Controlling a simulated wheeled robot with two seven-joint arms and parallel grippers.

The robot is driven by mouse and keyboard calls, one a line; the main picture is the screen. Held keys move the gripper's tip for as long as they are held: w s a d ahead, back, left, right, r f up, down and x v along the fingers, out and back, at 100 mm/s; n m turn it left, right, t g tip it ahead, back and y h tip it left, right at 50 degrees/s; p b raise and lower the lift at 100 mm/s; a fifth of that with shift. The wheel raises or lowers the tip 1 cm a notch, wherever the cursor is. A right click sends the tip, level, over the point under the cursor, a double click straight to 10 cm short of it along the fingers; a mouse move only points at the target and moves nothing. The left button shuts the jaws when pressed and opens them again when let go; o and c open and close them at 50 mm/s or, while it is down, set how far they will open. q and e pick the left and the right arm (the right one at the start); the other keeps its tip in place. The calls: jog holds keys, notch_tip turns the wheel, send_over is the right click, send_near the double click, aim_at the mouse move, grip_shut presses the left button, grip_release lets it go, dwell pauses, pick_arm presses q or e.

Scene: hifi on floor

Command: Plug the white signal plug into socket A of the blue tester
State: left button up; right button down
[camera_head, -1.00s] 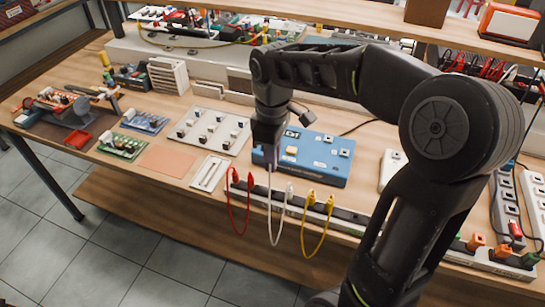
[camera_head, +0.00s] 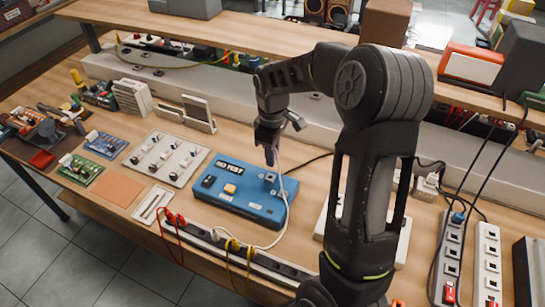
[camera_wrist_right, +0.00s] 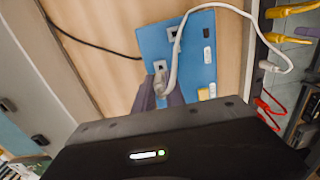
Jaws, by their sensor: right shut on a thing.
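The blue tester (camera_head: 235,207) lies on the bench, with dark square sockets toward its right end and a yellow button. It also shows in the right wrist view (camera_wrist_right: 202,60). My right gripper (camera_head: 270,154) is above the tester's right-hand end, near a socket (camera_head: 270,177). It is shut on the white signal plug (camera_wrist_right: 160,82), whose white cable (camera_head: 286,205) arcs over the tester to the front strip. The fingers mostly hide the plug in the head view. Whether plug and socket touch, and which socket is A, I cannot tell. My left gripper is out of view.
The front strip (camera_head: 275,262) holds red plugs (camera_head: 174,219) and yellow plugs (camera_head: 232,244). A switch panel (camera_head: 165,158) stands left of the tester. A shelf (camera_head: 240,38) runs above the back. Power strips (camera_head: 450,255) lie at right.

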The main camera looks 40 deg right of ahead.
jog(key=shift+w, duration=0.35)
jog(key=shift+a+f, duration=0.1)
jog(key=shift+f+b, duration=0.4)
jog(key=shift+b, duration=0.05)
jog(key=shift+f+b, duration=1.25)
jog(key=shift+f, duration=0.6)
jog(key=shift+f+b, duration=0.8)
jog(key=shift+f, duration=0.2)
dwell(2.0)
dwell(0.3)
jog(key=c, duration=1.3)
grip_release()
